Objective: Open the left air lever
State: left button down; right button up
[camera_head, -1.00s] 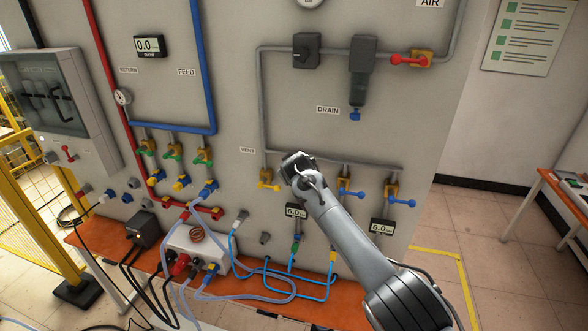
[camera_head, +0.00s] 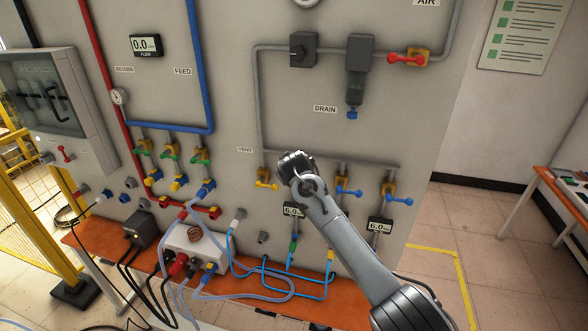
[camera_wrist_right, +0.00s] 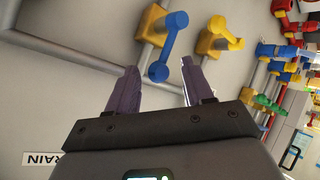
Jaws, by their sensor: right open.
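The left air lever (camera_wrist_right: 172,48) is blue with a round knob, on a yellow valve body in the right wrist view. In the head view it is hidden behind my right gripper (camera_head: 291,164). My right gripper is open, its two dark fingertips (camera_wrist_right: 158,84) on either side of the blue knob in the right wrist view. Contact cannot be made out. Two other blue air levers, a middle one (camera_head: 349,192) and a right one (camera_head: 399,200), show to the right of my gripper. My left gripper is not in view.
The yellow vent lever (camera_head: 266,184) is close on the left of my right gripper and also shows in the right wrist view (camera_wrist_right: 220,38). Gauges (camera_head: 293,211) and blue hoses are below. A red air lever (camera_head: 406,59) sits higher up.

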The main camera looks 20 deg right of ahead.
jog(key=b+v, duration=0.2)
jog(key=v, duration=0.6)
jog(key=shift+s, duration=0.25)
jog(key=shift+r, duration=0.1)
